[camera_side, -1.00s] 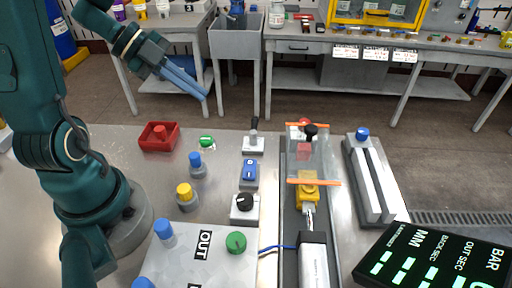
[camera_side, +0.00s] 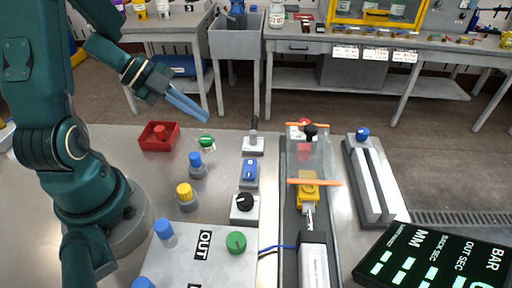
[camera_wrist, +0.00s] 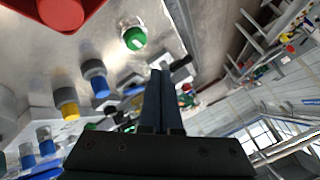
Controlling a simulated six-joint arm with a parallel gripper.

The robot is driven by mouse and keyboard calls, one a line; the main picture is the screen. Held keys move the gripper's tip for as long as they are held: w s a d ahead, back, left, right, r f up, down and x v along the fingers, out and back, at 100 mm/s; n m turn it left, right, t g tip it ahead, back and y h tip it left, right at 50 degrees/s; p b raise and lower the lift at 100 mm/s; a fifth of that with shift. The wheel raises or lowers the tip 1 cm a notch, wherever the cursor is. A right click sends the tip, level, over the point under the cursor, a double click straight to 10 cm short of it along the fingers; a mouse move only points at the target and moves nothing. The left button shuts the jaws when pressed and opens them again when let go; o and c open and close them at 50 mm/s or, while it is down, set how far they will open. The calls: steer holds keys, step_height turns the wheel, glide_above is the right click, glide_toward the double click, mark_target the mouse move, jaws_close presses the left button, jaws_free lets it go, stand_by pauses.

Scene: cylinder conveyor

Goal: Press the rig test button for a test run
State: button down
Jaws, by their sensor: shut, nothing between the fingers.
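My gripper (camera_side: 206,119) is shut and empty, its long blue-grey fingers angled down to the right, above the bench's back edge. Its fingertips also show in the wrist view (camera_wrist: 158,76). A green button (camera_side: 207,141) lies just below the fingertips in the side view, apart from them; in the wrist view the green button (camera_wrist: 134,38) is up and left of the tips. A red button (camera_side: 160,131) sits in a red box left of it. Blue (camera_side: 196,160) and yellow (camera_side: 184,192) buttons stand nearer. I cannot tell which one is the rig test button.
A black-handled lever (camera_side: 254,136), a blue switch (camera_side: 250,172) and a black knob (camera_side: 244,202) stand in a column to the right. Beyond them is the cylinder rig with a yellow block (camera_side: 307,189). A dark display (camera_side: 437,258) stands at front right.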

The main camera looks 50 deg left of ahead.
mark_target(201, 138)
steer(key=shift+f, duration=1.6)
steer(key=shift+f, duration=0.15)
stand_by(0.8)
steer(key=shift+f, duration=0.25)
steer(key=shift+f, duration=0.45)
stand_by(0.6)
stand_by(0.3)
steer(key=shift+r, duration=3.4)
